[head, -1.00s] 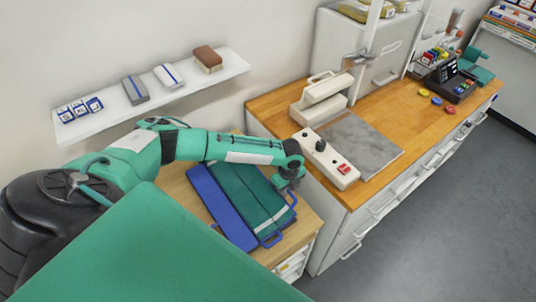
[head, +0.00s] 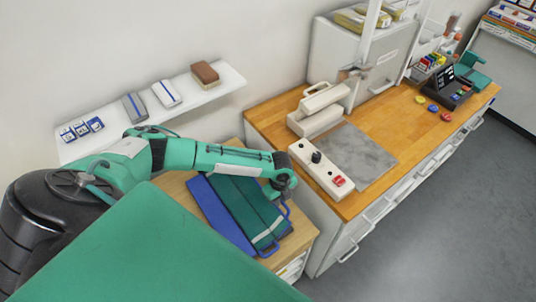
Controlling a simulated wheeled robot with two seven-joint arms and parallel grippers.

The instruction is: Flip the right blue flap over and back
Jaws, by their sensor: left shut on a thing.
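A blue folding board lies on the light wooden table, with a dark green garment (head: 244,205) with a pale stripe on it. The board's left blue flap (head: 219,214) lies flat and bare beside the garment. The right blue flap (head: 287,208) shows mostly as a handle loop at the board's right edge; the garment covers much of the rest. My left gripper (head: 283,190) reaches over the board from the left and is shut on the right flap at that edge. Its fingertips are largely hidden by the wrist. My right gripper is not in view.
A wooden counter (head: 375,195) stands close on the right, with a white press (head: 319,108), a control box (head: 318,170) and a grey plate (head: 357,155). A white wall shelf (head: 215,92) with small packs hangs behind my arm. The grey floor is clear.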

